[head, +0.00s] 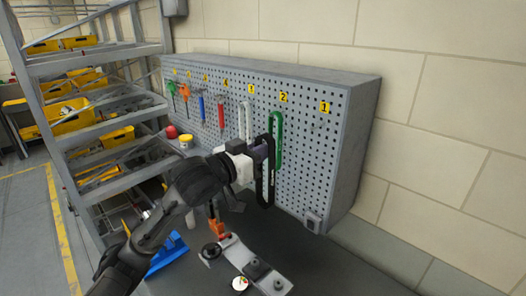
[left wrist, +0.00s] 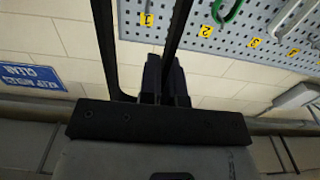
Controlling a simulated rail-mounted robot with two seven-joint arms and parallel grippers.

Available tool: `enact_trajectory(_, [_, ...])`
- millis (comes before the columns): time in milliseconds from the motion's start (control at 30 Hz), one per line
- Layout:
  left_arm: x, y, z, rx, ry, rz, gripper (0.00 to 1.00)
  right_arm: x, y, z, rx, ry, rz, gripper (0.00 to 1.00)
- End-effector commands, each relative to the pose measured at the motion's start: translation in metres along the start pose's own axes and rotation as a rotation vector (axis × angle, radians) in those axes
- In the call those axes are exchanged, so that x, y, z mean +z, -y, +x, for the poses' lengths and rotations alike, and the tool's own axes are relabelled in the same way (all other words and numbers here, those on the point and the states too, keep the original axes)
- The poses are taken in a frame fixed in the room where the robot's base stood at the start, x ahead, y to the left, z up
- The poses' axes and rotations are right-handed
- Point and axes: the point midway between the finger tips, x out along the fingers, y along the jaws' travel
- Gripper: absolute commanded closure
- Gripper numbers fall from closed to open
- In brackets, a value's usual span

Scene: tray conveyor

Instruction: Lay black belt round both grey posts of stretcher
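My left gripper (head: 264,150) is in front of the pegboard. It is shut on the black belt (head: 266,185), a long narrow loop that hangs down from the fingers, clear of the bench. In the left wrist view the fingers (left wrist: 166,82) pinch the belt (left wrist: 104,40), and its strands run up out of the picture. The stretcher seems to be the light grey plate (head: 238,254) on the bench below, with dark round parts (head: 257,268) on it. I cannot clearly make out its two grey posts. My right gripper is not in view.
The pegboard (head: 300,150) carries a green belt (head: 277,140), a white belt (head: 245,122) and several tools. The number 1 place (head: 325,106) is empty. A blue object (head: 166,252) is left of the plate. A shelf rack with yellow bins (head: 72,115) stands at left.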

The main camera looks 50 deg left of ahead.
Motion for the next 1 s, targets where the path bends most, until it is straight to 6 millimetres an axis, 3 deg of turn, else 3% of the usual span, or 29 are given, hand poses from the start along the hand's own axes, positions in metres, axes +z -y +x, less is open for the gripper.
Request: enact_trajectory(1000, [0.0, 0.0, -0.054, 0.0, 0.0, 0.001, 1.0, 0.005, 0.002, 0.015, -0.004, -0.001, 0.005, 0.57])
